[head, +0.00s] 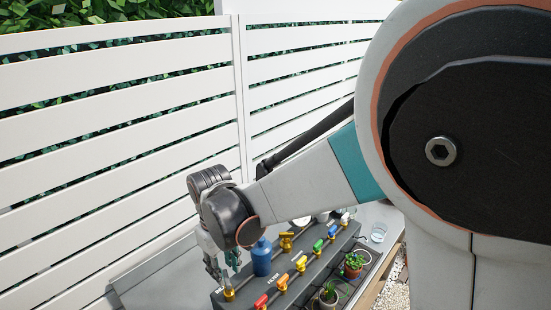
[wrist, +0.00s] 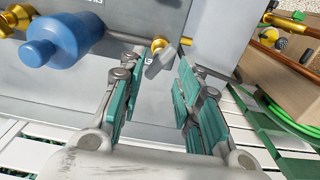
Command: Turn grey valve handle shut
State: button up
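The grey valve handle (wrist: 160,63) shows in the wrist view as a flat, slanted lever on a brass valve (wrist: 158,45) at the grey bench face. My gripper (wrist: 158,76) is open, with one teal-padded finger on each side of the handle. Gaps seem to show on both sides, so nothing is gripped. In the head view my gripper (head: 223,268) points down at the left end of the dark valve bench, just above a brass fitting (head: 228,294). The grey handle cannot be made out there.
A blue bottle (head: 262,257) stands close to the right of my gripper; it also shows in the wrist view (wrist: 62,38). Several valves with coloured handles, among them a red one (head: 261,301), line the bench. A white slatted fence (head: 120,125) rises behind.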

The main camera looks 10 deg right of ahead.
aim_at(226, 277)
notch_tip(226, 277, up, 12)
jog(key=f+p, duration=0.1)
jog(key=p, duration=0.6)
jog(key=w+d+r+m+t, duration=0.1)
jog(key=w+d+r, duration=0.3)
jog(key=d, duration=0.4)
jog(key=w+d+r+m+t, duration=0.1)
jog(key=w+d+r+t, duration=0.2)
jog(key=d, duration=0.5)
jog(key=shift+w+d+r+m+y, duration=0.3)
jog(key=shift+w+r, duration=0.5)
jog(key=shift+r, duration=0.35)
jog(key=shift+o, duration=0.5)
